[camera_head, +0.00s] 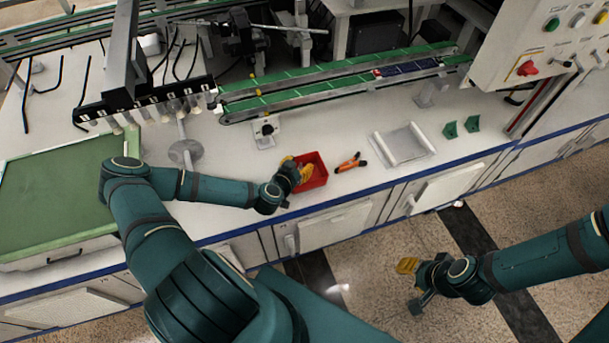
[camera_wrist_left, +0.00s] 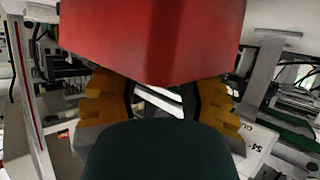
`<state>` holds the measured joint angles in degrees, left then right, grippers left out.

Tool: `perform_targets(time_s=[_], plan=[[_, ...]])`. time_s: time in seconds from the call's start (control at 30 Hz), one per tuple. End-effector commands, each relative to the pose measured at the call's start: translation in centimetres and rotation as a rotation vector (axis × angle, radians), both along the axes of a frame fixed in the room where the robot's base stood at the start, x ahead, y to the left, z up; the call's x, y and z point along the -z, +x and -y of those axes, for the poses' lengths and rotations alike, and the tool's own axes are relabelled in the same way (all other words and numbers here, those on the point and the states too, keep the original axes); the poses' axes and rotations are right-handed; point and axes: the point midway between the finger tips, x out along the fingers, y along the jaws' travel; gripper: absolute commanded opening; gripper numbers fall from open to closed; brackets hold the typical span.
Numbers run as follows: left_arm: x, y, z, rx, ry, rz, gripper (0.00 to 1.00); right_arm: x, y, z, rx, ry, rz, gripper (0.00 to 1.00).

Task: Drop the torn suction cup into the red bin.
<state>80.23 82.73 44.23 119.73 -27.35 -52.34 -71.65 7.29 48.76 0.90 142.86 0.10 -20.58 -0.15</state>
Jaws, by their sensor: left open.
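The red bin (camera_head: 318,173) stands on the white bench near its front edge. It also fills the upper middle of the left wrist view (camera_wrist_left: 152,40). My left gripper (camera_head: 297,166) is at the bin's left side, with its yellow fingers close to the rim. In the left wrist view my left gripper (camera_wrist_left: 165,98) has its fingers apart. I cannot make out a torn suction cup in either view. My right gripper (camera_head: 407,266) hangs over the floor in front of the bench; its opening is unclear.
Orange-handled pliers (camera_head: 350,163) lie right of the bin, then a white tray (camera_head: 403,145) and green brackets (camera_head: 461,128). A gantry bar with several suction cups (camera_head: 150,108) hangs at left, by a green mat (camera_head: 60,190). A conveyor (camera_head: 330,80) runs behind.

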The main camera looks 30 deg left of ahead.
Motion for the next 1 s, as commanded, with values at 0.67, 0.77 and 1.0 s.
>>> perform_targets(time_s=[0.67,0.77,1.0], plan=[[-4.1,-9.8,0.7,0.001,0.002,0.0,0.43,0.0,0.0,0.0,0.0,0.0,0.0,0.4],[-4.4,-10.6,0.8,-0.001,0.0,-0.001,0.43,0.0,0.0,0.0,0.0,0.0,0.0,0.4],[-4.6,-11.1,0.9,0.0,0.0,0.0,0.43,0.0,0.0,0.0,0.0,0.0,0.0,0.4]])
